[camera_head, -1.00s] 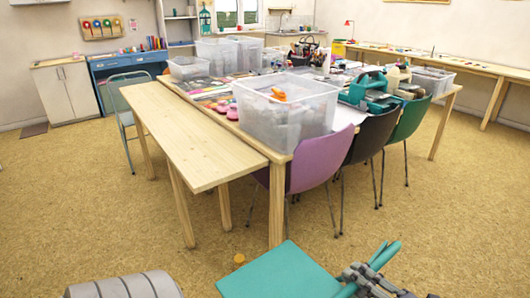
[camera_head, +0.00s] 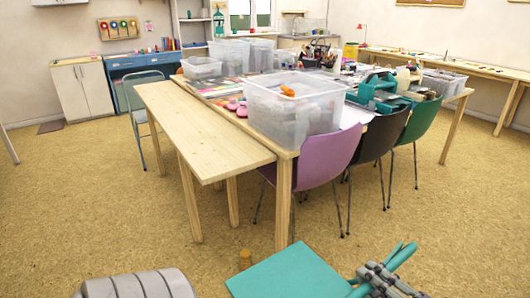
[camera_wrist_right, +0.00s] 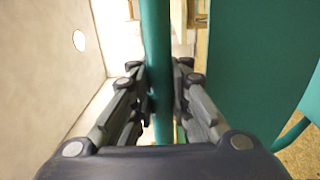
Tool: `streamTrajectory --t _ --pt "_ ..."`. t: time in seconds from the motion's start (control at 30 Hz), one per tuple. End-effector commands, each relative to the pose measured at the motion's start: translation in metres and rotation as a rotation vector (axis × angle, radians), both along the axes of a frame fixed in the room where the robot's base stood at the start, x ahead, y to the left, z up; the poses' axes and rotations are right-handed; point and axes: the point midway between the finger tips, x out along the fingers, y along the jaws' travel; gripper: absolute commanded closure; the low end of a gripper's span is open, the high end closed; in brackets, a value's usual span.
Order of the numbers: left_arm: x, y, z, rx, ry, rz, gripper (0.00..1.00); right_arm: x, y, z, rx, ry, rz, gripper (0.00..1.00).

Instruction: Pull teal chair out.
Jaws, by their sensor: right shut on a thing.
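A teal chair shows at the bottom of the head view, with its flat teal seat (camera_head: 283,272) nearest me. My right gripper (camera_head: 372,276) is beside the seat's right edge, shut on a teal tube of this chair. In the right wrist view the teal tube (camera_wrist_right: 156,60) stands upright between the two fingers of the right gripper (camera_wrist_right: 160,100). A broad teal panel (camera_wrist_right: 240,60) fills the right of that view. The chair's legs are hidden below the frame. My left gripper is not in view.
A wooden table (camera_head: 200,135) with plastic bins (camera_head: 293,110) stands ahead. A purple chair (camera_head: 325,157), a dark chair (camera_head: 378,137) and a green chair (camera_head: 418,122) stand along its right side. A pale folding chair (camera_head: 140,95) stands at the left. Floor (camera_head: 90,190) is clear at the left.

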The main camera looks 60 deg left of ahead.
Motion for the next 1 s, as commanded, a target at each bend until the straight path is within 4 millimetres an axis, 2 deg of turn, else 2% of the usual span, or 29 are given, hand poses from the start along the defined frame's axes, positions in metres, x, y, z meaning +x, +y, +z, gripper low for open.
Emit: streamTrajectory --t 0.03,0.33,0.37,0.4,0.5,1.0 --pt "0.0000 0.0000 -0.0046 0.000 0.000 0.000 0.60 -0.0056 0.0026 -0.0194 -0.029 -0.001 0.010 1.00" --pt "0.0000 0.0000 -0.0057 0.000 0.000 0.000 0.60 -0.0077 0.0017 -0.0268 -0.038 0.005 0.014 1.00" --pt "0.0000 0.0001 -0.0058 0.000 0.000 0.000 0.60 -0.0077 0.0016 -0.0270 -0.038 0.005 0.015 0.86" --pt "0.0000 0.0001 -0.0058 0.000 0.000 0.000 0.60 -0.0077 0.0015 -0.0272 -0.039 0.005 0.015 0.77" --pt "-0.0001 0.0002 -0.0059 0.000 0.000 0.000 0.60 -0.0077 0.0017 -0.0272 -0.038 0.007 0.015 0.57" --pt "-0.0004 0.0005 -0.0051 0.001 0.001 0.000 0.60 -0.0073 0.0029 -0.0215 -0.029 0.007 0.014 0.57"
